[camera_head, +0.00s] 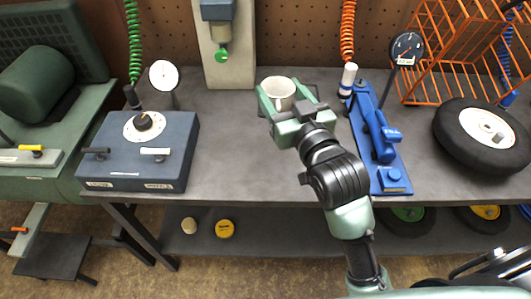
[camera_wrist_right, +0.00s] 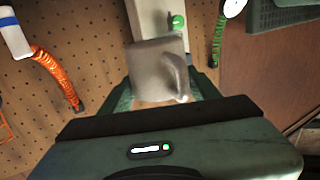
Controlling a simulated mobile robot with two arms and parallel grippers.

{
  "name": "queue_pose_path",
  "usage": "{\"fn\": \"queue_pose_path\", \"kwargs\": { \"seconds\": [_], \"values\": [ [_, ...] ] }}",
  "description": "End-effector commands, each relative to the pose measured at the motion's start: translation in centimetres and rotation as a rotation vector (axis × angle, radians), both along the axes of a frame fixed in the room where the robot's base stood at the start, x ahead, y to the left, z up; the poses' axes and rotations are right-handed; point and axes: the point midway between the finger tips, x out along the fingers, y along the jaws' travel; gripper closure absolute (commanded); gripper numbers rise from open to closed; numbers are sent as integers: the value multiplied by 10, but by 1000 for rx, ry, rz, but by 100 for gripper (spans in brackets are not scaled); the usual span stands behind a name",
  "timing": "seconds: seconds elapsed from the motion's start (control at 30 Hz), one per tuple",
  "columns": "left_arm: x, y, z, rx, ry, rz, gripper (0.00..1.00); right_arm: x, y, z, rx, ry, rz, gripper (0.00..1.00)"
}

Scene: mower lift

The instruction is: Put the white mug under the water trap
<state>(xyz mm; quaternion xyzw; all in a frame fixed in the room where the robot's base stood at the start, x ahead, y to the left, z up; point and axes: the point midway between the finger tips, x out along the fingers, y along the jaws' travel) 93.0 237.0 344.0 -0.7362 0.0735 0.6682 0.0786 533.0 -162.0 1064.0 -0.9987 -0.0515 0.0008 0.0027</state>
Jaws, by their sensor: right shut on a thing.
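The white mug (camera_head: 281,92) is between the fingers of my right gripper (camera_head: 284,104), which is shut on it. It looks upright, with its opening facing up. In the right wrist view the mug (camera_wrist_right: 158,68) stands between the green fingers, with its handle on the right. The water trap (camera_head: 217,12) is mounted on a beige panel at the back, with a green knob (camera_head: 222,55) at its bottom. The mug is to the right of and in front of it. I cannot tell how far the mug is above the bench. My left gripper is not in view.
A blue-grey box with a dial (camera_head: 143,150) stands on the bench (camera_head: 235,150) at left. A blue tool on a plate (camera_head: 378,140) is right of my arm. A wheel (camera_head: 485,135) and an orange rack (camera_head: 450,50) are further right. The bench below the panel looks clear.

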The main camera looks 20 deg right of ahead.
Motion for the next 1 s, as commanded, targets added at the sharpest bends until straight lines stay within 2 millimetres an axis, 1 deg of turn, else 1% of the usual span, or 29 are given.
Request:
{"fn": "queue_pose_path", "kwargs": {
  "seconds": [0.03,0.07,0.17,0.5,0.63,0.7,0.93,1.0],
  "values": [
    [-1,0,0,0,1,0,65,2,1,4,-5,-2,5,80],
    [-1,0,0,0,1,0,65,3,2,4,-7,0,7,80],
    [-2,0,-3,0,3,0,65,4,3,-9,-10,6,11,80],
    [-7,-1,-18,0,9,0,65,3,2,-99,-9,8,9,80],
    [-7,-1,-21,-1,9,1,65,3,2,-128,-9,7,9,80],
    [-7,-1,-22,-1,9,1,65,3,2,-139,-8,5,10,80],
    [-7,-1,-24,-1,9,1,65,3,2,-159,-6,2,10,80],
    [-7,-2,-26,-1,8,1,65,3,2,-171,-6,4,10,80]
  ]
}}
